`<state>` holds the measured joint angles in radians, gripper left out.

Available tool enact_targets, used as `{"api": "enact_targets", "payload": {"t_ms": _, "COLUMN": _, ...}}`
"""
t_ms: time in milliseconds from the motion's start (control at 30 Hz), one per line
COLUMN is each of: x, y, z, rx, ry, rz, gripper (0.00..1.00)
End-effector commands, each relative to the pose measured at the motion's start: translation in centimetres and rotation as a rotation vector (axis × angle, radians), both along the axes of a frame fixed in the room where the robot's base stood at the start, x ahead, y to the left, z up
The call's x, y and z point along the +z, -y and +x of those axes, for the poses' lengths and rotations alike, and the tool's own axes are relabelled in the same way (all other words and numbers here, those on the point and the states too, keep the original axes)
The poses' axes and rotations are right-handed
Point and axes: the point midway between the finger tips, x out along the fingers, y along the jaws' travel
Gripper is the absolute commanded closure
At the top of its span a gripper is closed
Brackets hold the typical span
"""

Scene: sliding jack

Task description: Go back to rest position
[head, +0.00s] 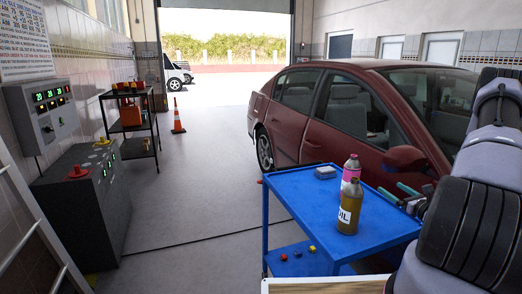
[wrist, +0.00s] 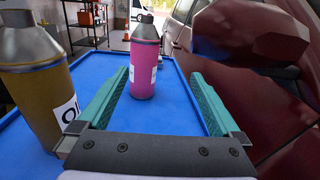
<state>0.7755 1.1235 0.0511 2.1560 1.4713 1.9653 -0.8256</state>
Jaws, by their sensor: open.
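My gripper (head: 402,194) is over the right side of the blue cart (head: 315,200), beside the red car. In the wrist view my gripper (wrist: 157,80) has its two teal fingers spread wide, with nothing gripped. The pink bottle (wrist: 145,58) shows between and beyond the fingers, standing on the blue top. In the head view the pink bottle (head: 351,168) stands behind the yellow-brown oil bottle (head: 350,207). The oil bottle also shows at the left of the wrist view (wrist: 40,85), close beside the left finger; I cannot tell if they touch.
The red car (head: 345,120) stands close behind and right of the cart, its mirror near my gripper. A small grey item (head: 325,172) lies on the cart top. A control cabinet (head: 85,205), rack and cone (head: 177,118) are at the left. The middle floor is clear.

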Motion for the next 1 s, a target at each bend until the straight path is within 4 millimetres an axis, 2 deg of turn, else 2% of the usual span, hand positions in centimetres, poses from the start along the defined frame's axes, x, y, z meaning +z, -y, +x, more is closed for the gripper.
{"api": "enact_targets", "payload": {"t_ms": 267, "x": 5.7, "y": -4.5, "z": 1.1, "rx": 0.197, "ry": 0.037, "rz": -0.073, "gripper": 0.00}}
{"api": "enact_targets", "payload": {"t_ms": 367, "x": 8.3, "y": -6.9, "z": 1.2, "rx": 0.297, "ry": 0.051, "rz": -0.115, "gripper": 0.00}}
{"api": "enact_targets", "payload": {"t_ms": 533, "x": 14.2, "y": -12.8, "z": 0.1, "rx": 0.536, "ry": 0.079, "rz": -0.243, "gripper": 0.00}}
{"api": "enact_targets", "payload": {"t_ms": 667, "x": 18.6, "y": -17.8, "z": -2.4, "rx": 0.750, "ry": 0.092, "rz": -0.389, "gripper": 0.00}}
{"api": "enact_targets", "payload": {"t_ms": 800, "x": 22.2, "y": -22.2, "z": -6.0, "rx": 0.953, "ry": 0.097, "rz": -0.572, "gripper": 0.00}}
{"api": "enact_targets", "payload": {"t_ms": 1000, "x": 25.9, "y": -26.1, "z": -11.8, "rx": 1.180, "ry": 0.100, "rz": -0.884, "gripper": 0.00}}
